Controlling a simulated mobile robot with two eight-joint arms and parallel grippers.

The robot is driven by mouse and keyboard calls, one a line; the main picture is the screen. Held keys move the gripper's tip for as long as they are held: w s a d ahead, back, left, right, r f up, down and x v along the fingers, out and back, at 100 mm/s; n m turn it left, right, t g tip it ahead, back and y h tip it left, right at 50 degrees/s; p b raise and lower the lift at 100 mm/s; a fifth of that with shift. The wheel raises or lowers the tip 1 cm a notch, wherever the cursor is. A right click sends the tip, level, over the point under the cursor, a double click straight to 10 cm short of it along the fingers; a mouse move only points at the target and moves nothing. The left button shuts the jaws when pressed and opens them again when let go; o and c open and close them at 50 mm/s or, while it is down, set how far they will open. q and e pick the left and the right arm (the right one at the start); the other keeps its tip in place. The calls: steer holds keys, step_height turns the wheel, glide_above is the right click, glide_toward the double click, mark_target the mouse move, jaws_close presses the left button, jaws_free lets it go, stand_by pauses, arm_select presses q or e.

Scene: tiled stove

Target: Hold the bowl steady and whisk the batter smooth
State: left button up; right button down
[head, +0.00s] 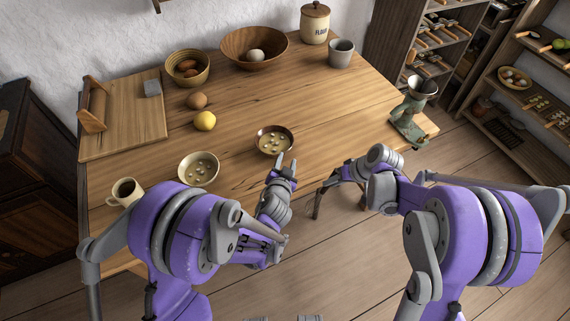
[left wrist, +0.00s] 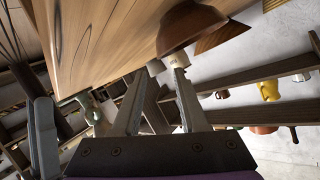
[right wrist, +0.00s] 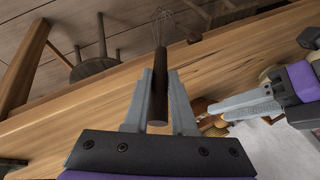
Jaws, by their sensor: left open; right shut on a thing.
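A brown bowl (head: 275,153) with pale, lumpy batter (head: 273,142) stands near the table's front edge. It also shows in the left wrist view (left wrist: 188,28), just beyond the fingertips. My left gripper (head: 287,160) is open and empty at the bowl's near side; I cannot tell whether it touches the rim. My right gripper (right wrist: 160,78) is shut on the dark handle of a whisk (right wrist: 158,95). The whisk's wire end points away from the jaws, off the bowl.
A cream bowl (head: 198,180) with similar contents and a mug (head: 127,191) stand at the left. A lemon (head: 205,121), an egg (head: 197,101), a wooden bowl (head: 234,47) and a flour jar (head: 315,23) are further back. A metal grinder or scale (head: 408,125) stands at the right corner.

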mark_target(290, 145)
arm_select(q)
steer(key=x, duration=1)
steer(key=shift+w, duration=0.2)
jaws_close()
stand_by(1.3)
